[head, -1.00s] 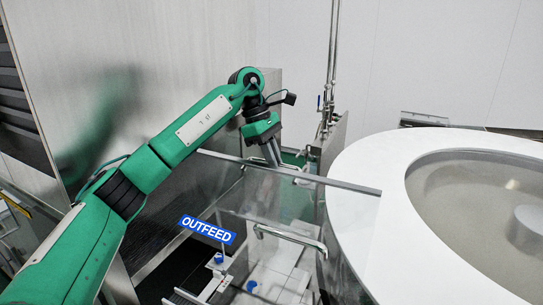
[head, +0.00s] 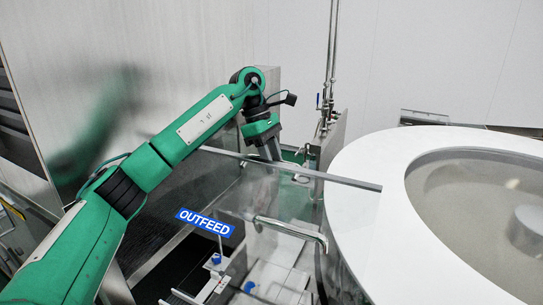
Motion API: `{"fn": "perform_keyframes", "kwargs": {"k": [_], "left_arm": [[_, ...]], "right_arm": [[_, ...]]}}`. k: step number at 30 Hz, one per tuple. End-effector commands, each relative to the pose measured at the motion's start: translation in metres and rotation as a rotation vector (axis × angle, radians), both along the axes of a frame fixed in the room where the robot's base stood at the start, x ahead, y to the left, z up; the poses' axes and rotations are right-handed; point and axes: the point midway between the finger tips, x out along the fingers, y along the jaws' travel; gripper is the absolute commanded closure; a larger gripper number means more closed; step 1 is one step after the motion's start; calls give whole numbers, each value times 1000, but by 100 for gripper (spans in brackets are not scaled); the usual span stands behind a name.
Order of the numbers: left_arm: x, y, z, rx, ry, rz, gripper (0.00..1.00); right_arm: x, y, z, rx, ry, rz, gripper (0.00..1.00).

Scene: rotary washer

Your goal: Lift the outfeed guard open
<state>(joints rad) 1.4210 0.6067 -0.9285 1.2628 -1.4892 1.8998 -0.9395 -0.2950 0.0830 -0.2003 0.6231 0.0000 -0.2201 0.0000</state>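The outfeed guard is a clear panel with a grey top edge bar (head: 325,176), a blue "OUTFEED" label (head: 205,222) and a metal handle (head: 290,231) on its front. My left arm reaches in from the left. Its gripper (head: 271,152) points down at the guard's top edge, left of the bar's middle. The grey fingers overlap the bar in the picture. I cannot tell whether they touch it or how far apart they are. The handle is free, with no gripper on it. My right gripper is not in view.
The white round washer body (head: 365,215) with its recessed bowl (head: 490,215) fills the right side. A large steel panel (head: 140,75) stands at the left. Vertical pipes (head: 330,70) rise behind the guard. White parts with blue knobs (head: 249,287) show low, below the label.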

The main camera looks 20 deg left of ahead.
Motion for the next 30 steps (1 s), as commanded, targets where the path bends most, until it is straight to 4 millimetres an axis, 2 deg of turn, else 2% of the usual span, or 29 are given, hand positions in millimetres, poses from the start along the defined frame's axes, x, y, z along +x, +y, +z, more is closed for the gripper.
{"fn": "perform_keyframes", "kwargs": {"k": [5,13,21,30], "left_arm": [[2,4,9,-1,-4,2,66],[5,21,53,-2,-4,2,66],[9,36,93,2,-3,2,66],[12,47,122,2,0,0,66]], "right_arm": [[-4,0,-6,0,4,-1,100],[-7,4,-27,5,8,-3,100],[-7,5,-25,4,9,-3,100],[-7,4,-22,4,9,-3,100]]}}
